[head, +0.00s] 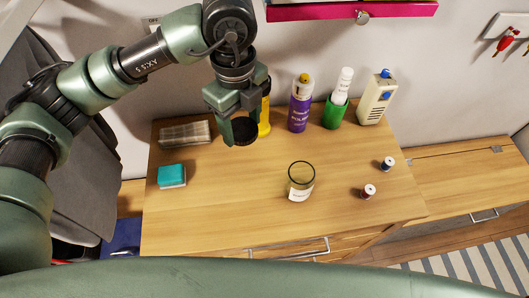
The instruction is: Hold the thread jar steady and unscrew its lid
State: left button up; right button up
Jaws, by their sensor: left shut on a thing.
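The thread jar (301,188) is a small clear glass with a white label, standing upright on the wooden top. Its mouth looks open, with a dark rim and no lid on it. My left gripper (246,124) is above the wooden top, up and to the left of the jar and apart from it. It is shut on a round black lid (243,133). My right gripper is not in view, and nothing is seen holding the jar.
Two thread spools, one blue (388,163) and one dark red (368,191), stand right of the jar. A yellow bottle (265,115), purple can (299,110), green cup (336,113) and cream bottle (375,100) line the back. A teal sponge (172,175) and brush (185,133) lie left.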

pick_arm(q)
jog(key=p, duration=0.4)
send_over(248, 177)
notch_tip(248, 177, down, 15)
jog(key=shift+f, duration=0.1)
notch_tip(248, 177, down, 4)
jog(key=shift+f+p, duration=0.1)
jog(key=shift+p, duration=0.2)
jog(key=shift+f, duration=0.1)
jog(key=o, duration=1.5)
jog(key=shift+o, duration=0.2)
